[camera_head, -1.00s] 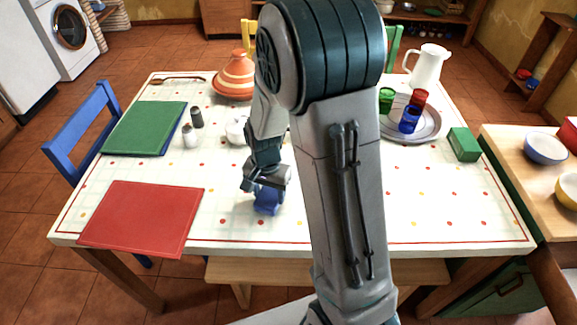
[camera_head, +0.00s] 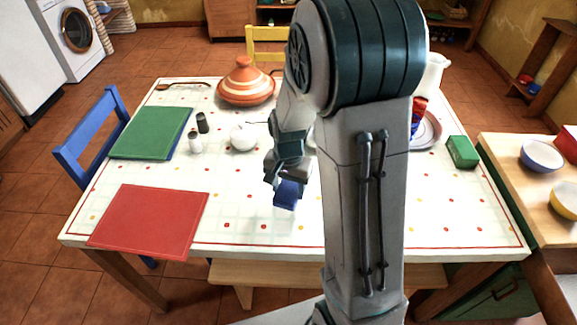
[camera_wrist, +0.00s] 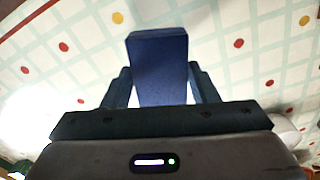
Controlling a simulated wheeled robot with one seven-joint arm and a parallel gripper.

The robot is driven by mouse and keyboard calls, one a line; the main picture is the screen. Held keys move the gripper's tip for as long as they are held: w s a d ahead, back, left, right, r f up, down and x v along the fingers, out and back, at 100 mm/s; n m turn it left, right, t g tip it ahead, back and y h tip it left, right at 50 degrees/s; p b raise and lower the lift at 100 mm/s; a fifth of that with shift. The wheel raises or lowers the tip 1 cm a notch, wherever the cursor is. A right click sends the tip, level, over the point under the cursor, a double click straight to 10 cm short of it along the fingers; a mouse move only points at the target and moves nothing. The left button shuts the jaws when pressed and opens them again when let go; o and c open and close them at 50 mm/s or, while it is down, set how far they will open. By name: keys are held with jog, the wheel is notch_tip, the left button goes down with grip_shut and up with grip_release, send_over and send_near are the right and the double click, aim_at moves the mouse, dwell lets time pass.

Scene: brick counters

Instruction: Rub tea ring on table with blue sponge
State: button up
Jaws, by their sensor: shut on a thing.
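My gripper (camera_head: 282,180) is shut on the blue sponge (camera_head: 288,194), above the near middle part of the table (camera_head: 240,215). In the wrist view the sponge (camera_wrist: 158,65) stands out between the two fingers (camera_wrist: 160,90). The table has a white checked top with small red and yellow dots. I cannot tell whether the sponge touches the tabletop. No tea ring is visible; my arm hides part of the table to the right of the gripper.
A red mat (camera_head: 150,220) and green mat (camera_head: 150,133) lie at left. Two shakers (camera_head: 195,143), a white pot (camera_head: 243,137) and a tagine (camera_head: 245,85) stand behind the gripper.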

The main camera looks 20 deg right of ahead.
jog(key=shift+r+p, duration=0.95)
jog(key=shift+r, duration=0.6)
